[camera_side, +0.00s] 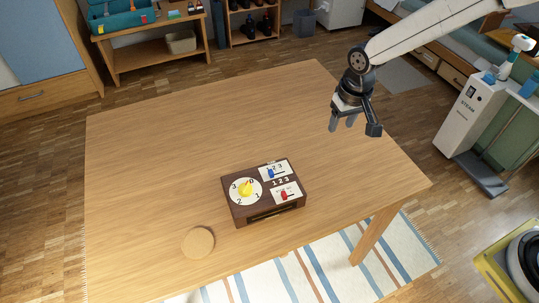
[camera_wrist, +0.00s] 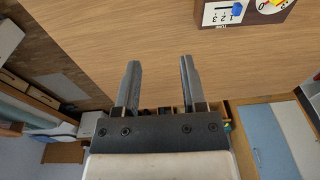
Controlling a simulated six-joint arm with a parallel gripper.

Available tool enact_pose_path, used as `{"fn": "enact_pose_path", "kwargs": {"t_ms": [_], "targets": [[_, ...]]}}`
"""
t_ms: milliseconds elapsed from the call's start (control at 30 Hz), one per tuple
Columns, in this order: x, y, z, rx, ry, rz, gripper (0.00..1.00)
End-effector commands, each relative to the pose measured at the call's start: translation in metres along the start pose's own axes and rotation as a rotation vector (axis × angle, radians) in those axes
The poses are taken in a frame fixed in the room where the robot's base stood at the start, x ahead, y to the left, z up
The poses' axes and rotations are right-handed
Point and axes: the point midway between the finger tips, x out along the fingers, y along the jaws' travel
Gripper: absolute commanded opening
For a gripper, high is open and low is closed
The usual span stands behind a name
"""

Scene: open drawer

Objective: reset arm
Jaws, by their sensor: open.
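My gripper (camera_side: 343,124) hangs above the right part of the wooden table, with its fingers pointing down. In the wrist view my gripper (camera_wrist: 160,75) has its two fingers apart with nothing between them. A dark brown box (camera_side: 237,211) sits on the table below and to the left of my gripper, well apart from it. Its top has a white dial with a yellow knob (camera_side: 245,188), a blue slider (camera_side: 271,173) and a red slider (camera_side: 284,195). Part of the box (camera_wrist: 288,13) shows at the top right of the wrist view.
A round tan disc (camera_side: 198,242) lies on the table (camera_side: 150,150) near its front edge, left of the box. The rest of the tabletop is clear. A white appliance (camera_side: 468,115) stands on the floor to the right. Shelves (camera_side: 155,45) stand behind the table.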

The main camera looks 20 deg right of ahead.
Motion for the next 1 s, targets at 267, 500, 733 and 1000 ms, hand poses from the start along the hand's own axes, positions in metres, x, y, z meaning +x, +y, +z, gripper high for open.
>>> {"fn": "enact_pose_path", "kwargs": {"t_ms": [267,500,733,1000], "targets": [[-0.032,0.059,0.052,-0.005,0.053,0.004,0.53],[-0.048,0.097,0.107,-0.013,0.094,0.015,0.53],[-0.052,0.115,0.144,-0.020,0.119,0.025,0.53],[-0.053,0.118,0.152,-0.023,0.124,0.028,0.53]]}}
